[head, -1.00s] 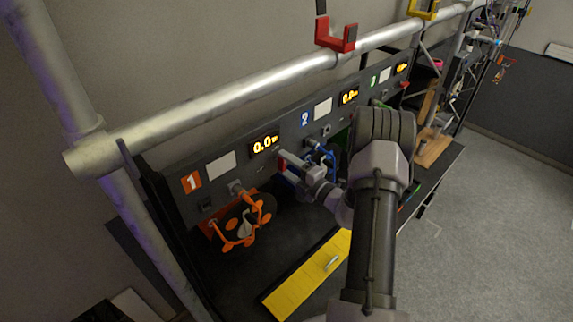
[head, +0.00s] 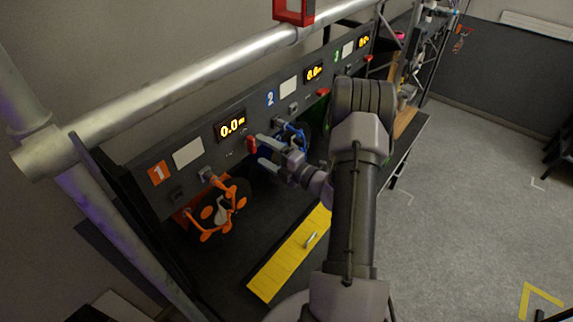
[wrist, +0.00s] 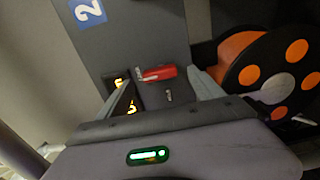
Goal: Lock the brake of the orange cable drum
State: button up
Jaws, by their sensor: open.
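The orange cable drum (head: 205,213) sits at the lower left of the panel, under the orange 1 label. In the wrist view the drum (wrist: 262,66) is at the right, with a dark flange and orange round spots. A red brake lever (head: 251,145) sticks out of the panel right of the first display. In the wrist view the lever (wrist: 157,73) shows between my fingers. My gripper (head: 262,151) is open at the lever, and its open fingers (wrist: 162,92) lie on either side of it. I cannot tell whether they touch it.
A blue drum hangs behind my wrist, right of the lever. More red levers (head: 323,92) and displays (head: 314,73) run along the panel. A thick metal pipe (head: 180,92) crosses above it. A yellow plate (head: 285,262) with a handle lies on the bench in front.

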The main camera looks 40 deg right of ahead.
jog(key=s+d+b, duration=0.2)
jog(key=s, duration=1.1)
jog(key=shift+s, duration=0.4)
jog(key=a+f+n+g+y+b, duration=0.35)
jog(key=a+n+g+b, duration=0.35)
jog(key=a+n, duration=0.55)
jog(key=a+f+n+g+y+b, duration=0.3)
jog(key=a+n+g+y+b, duration=0.2)
jog(key=a+n+b, duration=0.7)
jog(key=s+a+f+n+h+b, duration=0.4)
jog(key=s+n+b, duration=0.1)
jog(key=n, duration=0.7)
jog(key=s+a+f+n+h+b, duration=0.4)
jog(key=n+b, duration=0.4)
jog(key=n, duration=0.4)
jog(key=shift+s+a+f+h, duration=0.25)
jog(key=shift+s+f+h, duration=0.3)
jog(key=shift+s+f, duration=0.4)
